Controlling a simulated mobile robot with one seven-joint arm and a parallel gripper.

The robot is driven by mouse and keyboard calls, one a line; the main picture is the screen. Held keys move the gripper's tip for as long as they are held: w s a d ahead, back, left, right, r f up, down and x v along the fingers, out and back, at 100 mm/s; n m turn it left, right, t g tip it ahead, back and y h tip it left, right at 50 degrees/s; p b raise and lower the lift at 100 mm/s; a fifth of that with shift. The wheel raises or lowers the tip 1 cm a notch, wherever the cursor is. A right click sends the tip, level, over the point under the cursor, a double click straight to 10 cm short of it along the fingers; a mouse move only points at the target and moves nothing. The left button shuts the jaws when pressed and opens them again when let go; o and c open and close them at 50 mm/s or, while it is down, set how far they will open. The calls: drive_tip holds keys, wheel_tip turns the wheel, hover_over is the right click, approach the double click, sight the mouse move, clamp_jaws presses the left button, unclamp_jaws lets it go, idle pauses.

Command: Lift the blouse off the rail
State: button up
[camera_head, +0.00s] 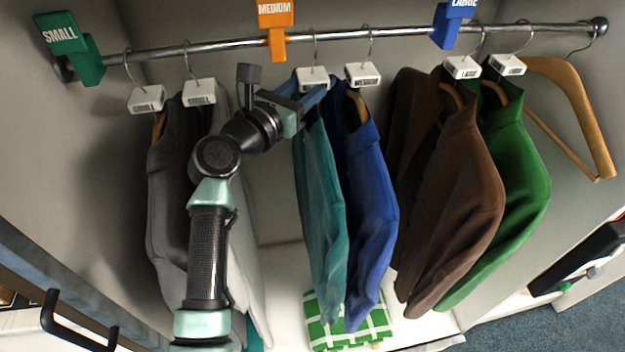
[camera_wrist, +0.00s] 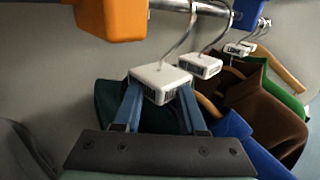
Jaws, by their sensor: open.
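Several garments hang on the metal rail (camera_head: 200,46); I cannot tell for certain which one is the blouse. A teal garment (camera_head: 322,215) hangs right of the orange MEDIUM divider (camera_head: 275,28), its hanger carrying a white tag (camera_head: 313,79). My gripper (camera_head: 306,98) is at this garment's collar, just below the tag. In the wrist view my gripper (camera_wrist: 159,92) is open, its two blue fingers either side of the white tag (camera_wrist: 160,82), with the teal cloth (camera_wrist: 108,98) behind. Whether the fingers touch the tag or hanger is unclear. The hanger's hook is on the rail.
A blue garment (camera_head: 372,190) hangs close on the right. Brown (camera_head: 458,200) and green (camera_head: 520,165) garments and an empty wooden hanger (camera_head: 575,90) are farther right. Grey garments (camera_head: 170,190) hang left, partly behind my arm. A green checked cloth (camera_head: 325,335) lies below.

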clamp_jaws()
idle(1.4)
